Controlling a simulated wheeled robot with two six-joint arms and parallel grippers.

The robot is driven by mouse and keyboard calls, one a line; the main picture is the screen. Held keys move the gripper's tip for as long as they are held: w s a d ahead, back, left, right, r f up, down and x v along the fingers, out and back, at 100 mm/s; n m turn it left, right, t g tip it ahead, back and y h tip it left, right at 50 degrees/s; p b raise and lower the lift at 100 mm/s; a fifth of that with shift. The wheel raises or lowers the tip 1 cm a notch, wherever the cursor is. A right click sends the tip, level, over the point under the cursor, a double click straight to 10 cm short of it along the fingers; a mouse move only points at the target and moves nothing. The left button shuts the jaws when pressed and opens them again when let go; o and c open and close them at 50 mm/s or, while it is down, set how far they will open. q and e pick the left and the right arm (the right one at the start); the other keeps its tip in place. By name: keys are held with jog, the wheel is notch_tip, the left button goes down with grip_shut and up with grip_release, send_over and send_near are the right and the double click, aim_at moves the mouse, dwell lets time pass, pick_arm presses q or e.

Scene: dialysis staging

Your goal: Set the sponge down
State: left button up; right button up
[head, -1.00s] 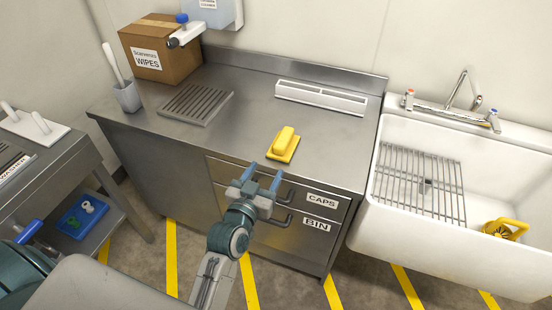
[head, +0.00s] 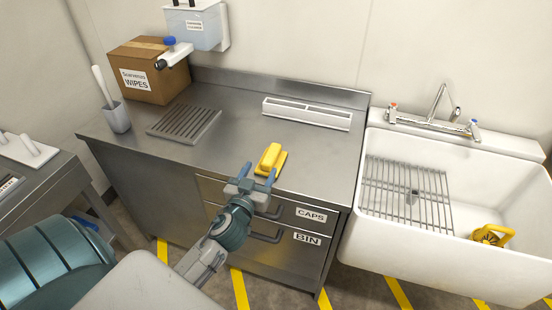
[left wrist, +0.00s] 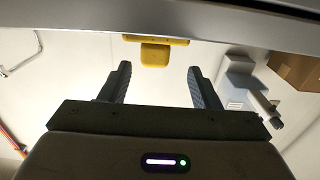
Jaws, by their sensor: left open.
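The yellow sponge (head: 270,158), a flat pad with a raised block on top, lies on the steel counter (head: 225,155) near its front edge, above the drawers. My left gripper (head: 259,170) is open and empty, at the counter's front edge just in front of the sponge. In the left wrist view the sponge (left wrist: 155,53) shows beyond and between the two open fingers (left wrist: 158,70), apart from them. My right gripper is not in view.
A slatted drain plate (head: 184,123), a white divided tray (head: 307,113), a wipes box (head: 150,75) and a grey cup with a brush (head: 117,117) stand on the counter. A white sink (head: 450,265) with a rack (head: 406,190) and a yellow object (head: 491,236) is at right.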

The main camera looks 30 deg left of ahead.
aim_at(271, 153)
pick_arm(q)
jog(key=p+x, duration=0.1)
jog(key=x, duration=0.2)
jog(key=shift+w+r, duration=0.1)
jog(key=shift+w, duration=0.05)
jog(key=shift+w+r, duration=0.1)
jog(key=shift+w, duration=0.2)
jog(key=x, duration=0.1)
jog(key=p+x, duration=0.2)
jog(key=shift+w+d+r, duration=0.1)
jog(key=shift+w+d, duration=0.1)
jog(key=shift+w, duration=0.2)
jog(key=shift+w+a, duration=0.15)
jog(key=shift+w, duration=0.25)
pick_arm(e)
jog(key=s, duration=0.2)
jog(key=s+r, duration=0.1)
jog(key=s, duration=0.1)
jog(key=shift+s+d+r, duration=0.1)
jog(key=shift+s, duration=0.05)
pick_arm(q)
jog(key=c, duration=1.1)
